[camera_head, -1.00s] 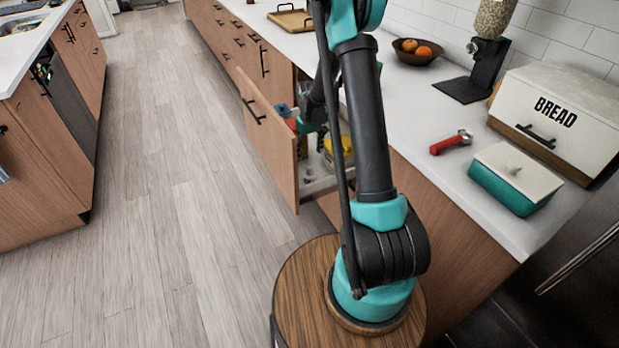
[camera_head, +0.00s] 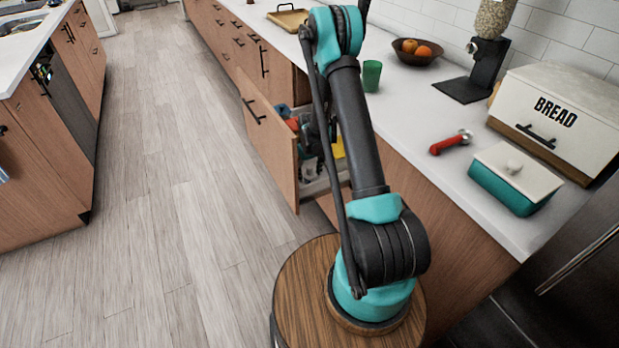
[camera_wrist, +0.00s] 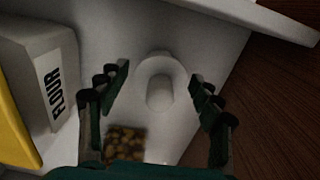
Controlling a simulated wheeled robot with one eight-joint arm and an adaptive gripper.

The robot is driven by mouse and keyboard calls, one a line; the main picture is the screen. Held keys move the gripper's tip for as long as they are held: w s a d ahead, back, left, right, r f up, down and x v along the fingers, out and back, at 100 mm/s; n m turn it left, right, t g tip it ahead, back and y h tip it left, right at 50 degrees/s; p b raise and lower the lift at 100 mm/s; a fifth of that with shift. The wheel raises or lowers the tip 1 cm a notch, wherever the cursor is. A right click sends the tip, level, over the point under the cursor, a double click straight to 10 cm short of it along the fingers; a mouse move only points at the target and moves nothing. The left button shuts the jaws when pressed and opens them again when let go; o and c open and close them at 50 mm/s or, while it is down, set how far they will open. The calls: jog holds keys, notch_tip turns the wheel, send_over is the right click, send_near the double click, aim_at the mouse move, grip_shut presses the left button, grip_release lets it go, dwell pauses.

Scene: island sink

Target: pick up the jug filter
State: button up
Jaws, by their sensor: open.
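The jug filter (camera_wrist: 158,88) appears to be the pale object with a round flange and a short cylinder, on the white drawer floor in the wrist view. My gripper (camera_wrist: 160,82) is open and empty, with one finger to the left of the filter and one to the right in the picture. I cannot tell how far the fingertips are above it. In the head view my arm reaches into the open drawer (camera_head: 268,140), and I cannot make out the filter there.
In the wrist view, a white flour box (camera_wrist: 48,82) and a yellow item (camera_wrist: 14,140) stand left. A container with brown-yellow contents (camera_wrist: 125,138) is near the gripper's base. The drawer wall runs along the right. A green cup (camera_head: 372,76) stands on the counter above.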

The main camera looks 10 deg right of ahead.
jog(key=shift+f, duration=0.1)
jog(key=c, duration=1.1)
jog(key=shift+o, duration=0.2)
